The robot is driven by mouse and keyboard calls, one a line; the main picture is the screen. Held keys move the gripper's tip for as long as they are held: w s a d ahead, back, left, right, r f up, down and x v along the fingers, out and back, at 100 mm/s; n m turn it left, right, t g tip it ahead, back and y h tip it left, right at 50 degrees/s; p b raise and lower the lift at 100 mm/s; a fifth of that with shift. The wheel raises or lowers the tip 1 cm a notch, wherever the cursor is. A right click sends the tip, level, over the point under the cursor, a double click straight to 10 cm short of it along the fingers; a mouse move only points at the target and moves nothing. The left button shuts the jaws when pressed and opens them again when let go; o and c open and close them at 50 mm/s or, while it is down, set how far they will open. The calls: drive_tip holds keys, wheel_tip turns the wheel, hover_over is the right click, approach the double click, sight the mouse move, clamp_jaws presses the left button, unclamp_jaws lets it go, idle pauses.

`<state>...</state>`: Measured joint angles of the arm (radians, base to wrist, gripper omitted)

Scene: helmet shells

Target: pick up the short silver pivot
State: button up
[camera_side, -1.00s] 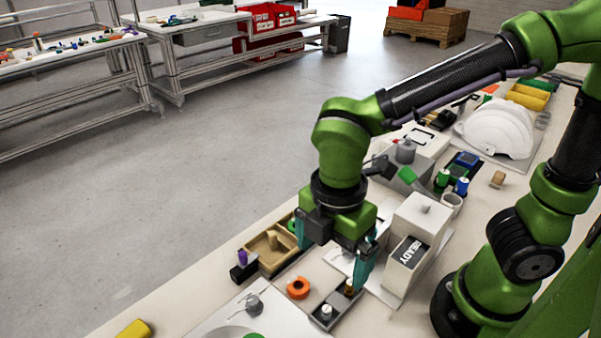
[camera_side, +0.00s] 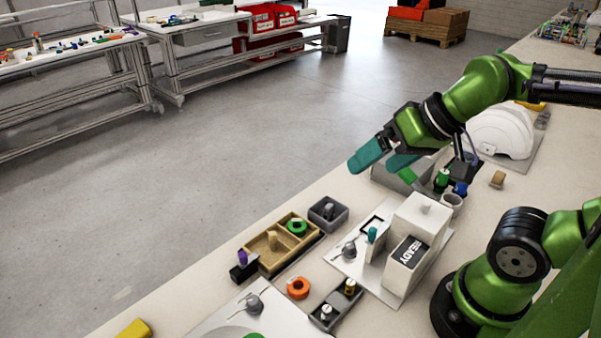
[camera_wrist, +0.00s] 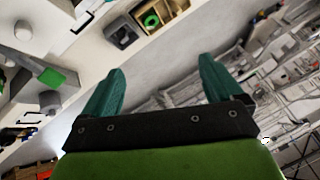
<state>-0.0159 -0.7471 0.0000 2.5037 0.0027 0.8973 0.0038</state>
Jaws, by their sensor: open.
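A small silver piece (camera_side: 327,312), which looks like the short silver pivot, stands in the near compartment of a dark two-part tray (camera_side: 335,305) in the side view. A brass-coloured piece (camera_side: 350,287) stands in the other compartment. My gripper (camera_side: 374,168) is raised well away from this tray, tilted towards the left, with its teal fingers apart and nothing between them. The wrist view shows the open fingers (camera_wrist: 160,68) too. The two-part tray cannot be made out there.
A grey square holder (camera_side: 328,213) with a dark grey piece stands beside a wooden tray (camera_side: 268,262) with a green ring (camera_side: 297,227). An orange ring (camera_side: 298,288) lies near the two-part tray. The white READY fixture (camera_side: 415,240) and a white helmet shell (camera_side: 500,132) stand further right.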

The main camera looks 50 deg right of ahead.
drive_tip(key=shift+d+r, duration=0.1)
drive_tip(key=shift+d, duration=0.15)
drive_tip(key=shift+c, duration=1.2)
drive_tip(key=c, duration=0.5)
drive_tip(key=shift+c, duration=0.2)
